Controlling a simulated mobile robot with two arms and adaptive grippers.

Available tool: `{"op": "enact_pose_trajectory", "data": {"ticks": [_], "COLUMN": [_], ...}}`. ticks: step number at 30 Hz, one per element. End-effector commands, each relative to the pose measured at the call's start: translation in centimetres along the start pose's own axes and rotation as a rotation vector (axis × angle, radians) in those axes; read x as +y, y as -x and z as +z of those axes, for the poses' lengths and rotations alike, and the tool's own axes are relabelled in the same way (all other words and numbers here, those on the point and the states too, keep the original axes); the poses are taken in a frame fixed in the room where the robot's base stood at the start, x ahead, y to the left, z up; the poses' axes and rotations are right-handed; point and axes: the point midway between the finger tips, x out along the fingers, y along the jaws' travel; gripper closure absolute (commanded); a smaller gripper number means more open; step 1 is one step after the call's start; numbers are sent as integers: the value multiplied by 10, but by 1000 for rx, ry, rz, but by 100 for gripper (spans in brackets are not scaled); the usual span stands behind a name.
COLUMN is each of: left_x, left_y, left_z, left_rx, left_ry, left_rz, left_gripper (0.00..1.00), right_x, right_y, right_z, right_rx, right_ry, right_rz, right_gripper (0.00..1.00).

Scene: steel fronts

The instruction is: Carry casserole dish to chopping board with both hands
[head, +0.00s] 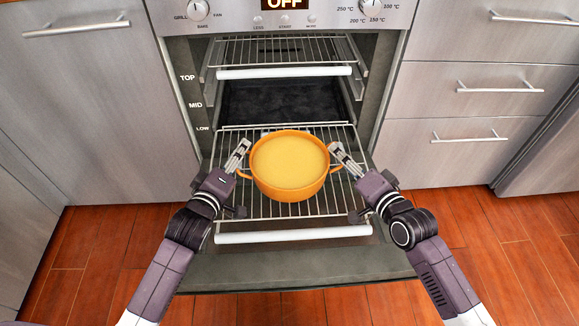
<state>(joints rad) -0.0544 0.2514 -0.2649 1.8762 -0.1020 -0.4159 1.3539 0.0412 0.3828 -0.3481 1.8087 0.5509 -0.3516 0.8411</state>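The orange casserole dish (290,187) with yellow contents stands upright on the pulled-out lower oven rack (290,210). It has a small handle on each side. My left gripper (240,148) is at the dish's left side, close to the left handle. My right gripper (336,150) is at the right side, close to the right handle. The fingers hide part of each handle area, and I cannot tell whether either gripper is closed on its handle. The chopping board is not in view.
The oven door (290,270) is folded down below the rack. An upper rack (285,50) with a white front bar sits inside the oven above the dish. Steel drawers (470,150) stand to the right and a steel cabinet (95,110) to the left. The wooden floor (490,230) is clear.

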Motion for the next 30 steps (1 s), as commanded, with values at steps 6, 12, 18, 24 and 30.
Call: {"op": "enact_pose_trajectory", "data": {"ticks": [6,12,18,24,30], "left_x": [0,0,0,0,0], "left_y": [-2,-2,-2,-2,-2], "left_z": [0,0,0,0,0], "left_rx": [0,0,0,0,0], "left_ry": [0,0,0,0,0], "left_rz": [-1,0,0,-1,-1], "left_gripper": [63,67,89,100,100], "right_x": [0,0,0,0,0], "right_y": [-2,-2,-2,-2,-2], "right_z": [0,0,0,0,0], "right_rx": [-1,-1,-1,0,-1], "right_ry": [0,0,0,0,0], "right_rz": [1,0,0,1,1], "right_gripper": [63,67,89,100,100]}}
